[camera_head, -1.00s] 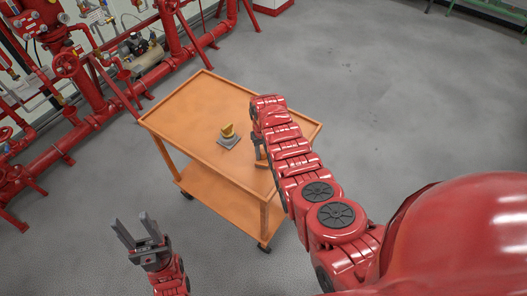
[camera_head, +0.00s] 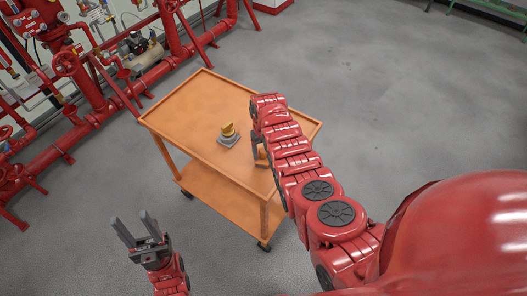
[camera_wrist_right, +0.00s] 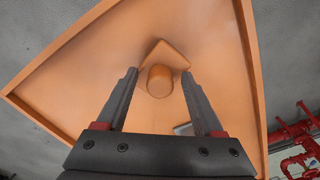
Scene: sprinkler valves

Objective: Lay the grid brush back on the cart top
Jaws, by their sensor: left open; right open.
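The grid brush (camera_wrist_right: 160,82) appears to be the orange-brown square block with an upright round handle, resting on the orange cart top (camera_wrist_right: 85,65). My right gripper (camera_wrist_right: 160,74) is open, with one finger on each side of the handle and visible gaps to it. In the head view the brush (camera_head: 261,153) shows only partly beside my right arm, which hides most of that gripper. The cart top (camera_head: 195,110) also shows there. My left gripper (camera_head: 131,217) is open and empty, left of the cart's near side.
A yellow piece on a grey square base (camera_head: 229,134) stands on the cart top left of my right arm. The cart has a raised rim and a lower shelf (camera_head: 215,190). Red pipes and valves (camera_head: 68,65) line the wall at left. The floor at right is clear.

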